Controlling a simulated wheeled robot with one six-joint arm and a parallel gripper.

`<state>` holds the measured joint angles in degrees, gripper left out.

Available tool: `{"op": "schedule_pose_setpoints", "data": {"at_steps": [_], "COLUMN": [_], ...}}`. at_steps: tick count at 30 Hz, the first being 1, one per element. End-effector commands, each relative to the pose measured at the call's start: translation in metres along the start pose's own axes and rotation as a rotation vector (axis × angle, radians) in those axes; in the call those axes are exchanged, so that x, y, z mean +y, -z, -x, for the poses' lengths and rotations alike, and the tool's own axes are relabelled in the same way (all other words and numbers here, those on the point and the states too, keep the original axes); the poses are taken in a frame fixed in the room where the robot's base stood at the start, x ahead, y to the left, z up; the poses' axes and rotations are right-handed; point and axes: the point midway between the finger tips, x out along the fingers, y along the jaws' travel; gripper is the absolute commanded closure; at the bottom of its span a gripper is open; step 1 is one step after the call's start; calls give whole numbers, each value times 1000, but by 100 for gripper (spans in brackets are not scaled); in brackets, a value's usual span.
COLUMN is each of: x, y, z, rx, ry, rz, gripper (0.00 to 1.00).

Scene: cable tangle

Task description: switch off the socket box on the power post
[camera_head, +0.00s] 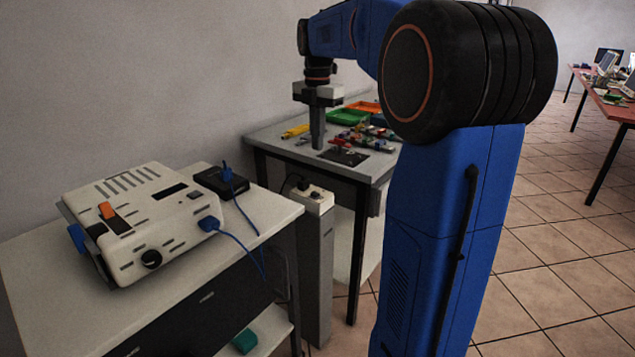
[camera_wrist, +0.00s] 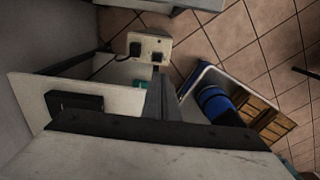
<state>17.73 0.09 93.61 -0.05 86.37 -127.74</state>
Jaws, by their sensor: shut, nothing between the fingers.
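The power post (camera_head: 316,270) is a grey column standing between the two tables in the head view. The cream socket box (camera_head: 318,203) sits on its top, with a black plug and dark cable at its left and a small dark feature on its upper face. The box also shows in the wrist view (camera_wrist: 151,40), just beyond my fingertips. I cannot tell which way its switch is set. My gripper (camera_head: 318,147) points down, shut and empty, above the far table's near side. Its closed fingers also show in the wrist view (camera_wrist: 158,76), apart from the box.
A white device (camera_head: 140,220) with an orange switch and a blue-corded plug is on the near table (camera_head: 40,300). A black box (camera_head: 221,181) lies behind it. The far table (camera_head: 270,139) holds coloured tools and green and orange trays (camera_head: 347,117).

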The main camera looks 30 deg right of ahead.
Motion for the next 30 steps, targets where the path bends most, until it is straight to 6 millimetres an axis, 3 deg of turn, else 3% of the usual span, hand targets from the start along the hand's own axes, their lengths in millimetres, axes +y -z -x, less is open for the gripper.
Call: {"op": "schedule_pose_setpoints", "data": {"at_steps": [8,21,30], "x": [0,-1,0], "y": [0,1,0], "z": [-22,-99,-134], "rx": [1,1,1], "ry": [1,2,1], "rz": [-1,-1,-1], "gripper": [100,100,100]}}
